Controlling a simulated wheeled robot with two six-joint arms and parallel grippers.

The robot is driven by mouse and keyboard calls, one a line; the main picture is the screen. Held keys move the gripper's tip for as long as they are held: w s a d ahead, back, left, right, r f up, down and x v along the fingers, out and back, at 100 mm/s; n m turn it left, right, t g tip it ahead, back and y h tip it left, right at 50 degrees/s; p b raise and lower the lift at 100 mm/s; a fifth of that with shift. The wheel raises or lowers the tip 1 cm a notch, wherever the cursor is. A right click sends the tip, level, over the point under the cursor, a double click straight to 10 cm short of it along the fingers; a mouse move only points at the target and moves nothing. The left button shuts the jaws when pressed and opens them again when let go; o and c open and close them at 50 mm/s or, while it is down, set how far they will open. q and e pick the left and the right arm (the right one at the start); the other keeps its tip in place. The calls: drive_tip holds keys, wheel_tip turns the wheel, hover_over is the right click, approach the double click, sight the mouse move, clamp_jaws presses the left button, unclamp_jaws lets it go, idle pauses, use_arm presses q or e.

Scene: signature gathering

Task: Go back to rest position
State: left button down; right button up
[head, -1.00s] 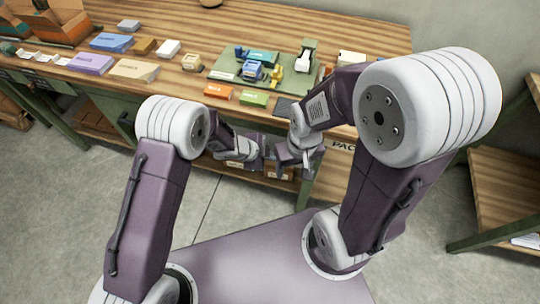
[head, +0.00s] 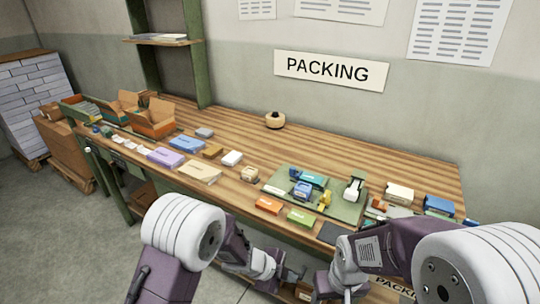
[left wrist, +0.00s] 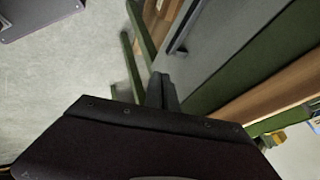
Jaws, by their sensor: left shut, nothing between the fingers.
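My left arm comes in from the left in the head view, bent. Its gripper (head: 277,284) hangs low in front of the table edge. In the left wrist view the dark fingers of the left gripper (left wrist: 162,90) are together with nothing between them. My right arm reaches in from the right, and its gripper (head: 325,285) points down close by, beside the left one. Its fingers are too hidden to judge. Neither gripper touches any object on the table.
The wooden packing table (head: 345,165) stands in front of me. On it are a green mat (head: 345,208) with several small items, flat boxes, an orange open carton (head: 152,120) and a round bowl (head: 275,120).

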use_arm(q)
drive_tip(key=w+a+r+n+t+y+p, duration=0.1)
drive_tip(key=w+a+r+n+t+p, duration=0.15)
drive_tip(key=w+a+r+n, duration=0.4)
drive_tip(key=w+a+r+n+t+y+p, duration=0.2)
drive_tip(key=w+a+r+t, duration=0.1)
drive_tip(key=a+r, duration=0.65)
drive_tip(key=s+a+r+n+g+y+p, duration=0.15)
drive_tip(key=s+a+n+y, duration=0.25)
drive_tip(key=s+a+n, duration=0.65)
drive_tip(key=s+a+f+n+g, duration=0.1)
drive_tip(key=s+f+n+g, duration=0.3)
drive_tip(key=s, duration=0.6)
drive_tip(key=shift+n+g, duration=0.4)
drive_tip(key=shift+g, duration=0.1)
drive_tip(key=shift+f, duration=0.1)
